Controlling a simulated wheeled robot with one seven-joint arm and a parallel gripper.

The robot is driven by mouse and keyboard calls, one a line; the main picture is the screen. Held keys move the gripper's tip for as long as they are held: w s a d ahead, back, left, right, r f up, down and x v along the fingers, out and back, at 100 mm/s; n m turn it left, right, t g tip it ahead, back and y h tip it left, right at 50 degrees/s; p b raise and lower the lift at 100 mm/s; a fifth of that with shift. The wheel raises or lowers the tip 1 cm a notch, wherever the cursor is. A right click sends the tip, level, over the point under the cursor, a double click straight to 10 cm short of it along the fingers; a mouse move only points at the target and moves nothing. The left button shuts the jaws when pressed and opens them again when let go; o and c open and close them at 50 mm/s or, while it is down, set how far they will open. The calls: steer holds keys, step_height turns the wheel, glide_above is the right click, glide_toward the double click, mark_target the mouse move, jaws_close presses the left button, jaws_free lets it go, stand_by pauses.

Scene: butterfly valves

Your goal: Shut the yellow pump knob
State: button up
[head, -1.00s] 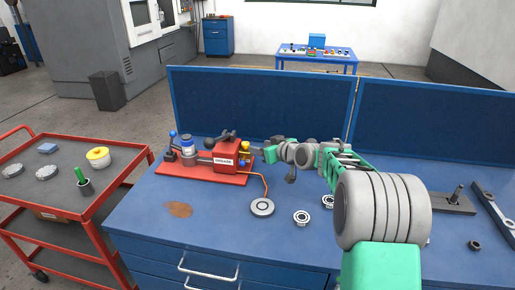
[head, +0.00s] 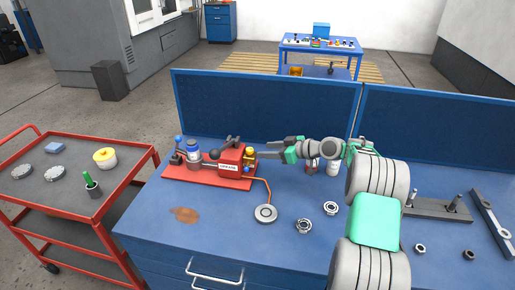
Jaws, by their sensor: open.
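The red pump unit (head: 232,158) sits on a red base plate (head: 200,180) at the left of the blue workbench. Small yellow knob parts (head: 249,162) show on the right side of the red pump body. My gripper (head: 262,151) comes in from the right, with its fingertips pointing left just beside the yellow parts. It is open. I cannot tell whether the fingers touch the yellow knob or are around it. The knob's exact turn is too small to make out.
A blue-lidded jar (head: 193,151) and blue-tipped levers stand at the pump's left. An orange hose runs to a grey disc (head: 265,213). Several metal rings lie on the bench. A blue back panel (head: 262,105) rises behind. A red cart (head: 75,185) stands left.

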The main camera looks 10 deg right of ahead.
mark_target(252, 150)
steer(key=p+x, duration=0.1)
steer(key=x, duration=0.4)
steer(key=shift+a+r, duration=0.1)
steer(key=shift+a, duration=0.15)
steer(key=shift+w+a+f+p, duration=0.3)
steer(key=shift+w+a+p, duration=0.05)
steer(key=shift+w, duration=0.05)
steer(key=shift+c, duration=0.4)
steer(key=shift+f, duration=0.1)
jaws_close()
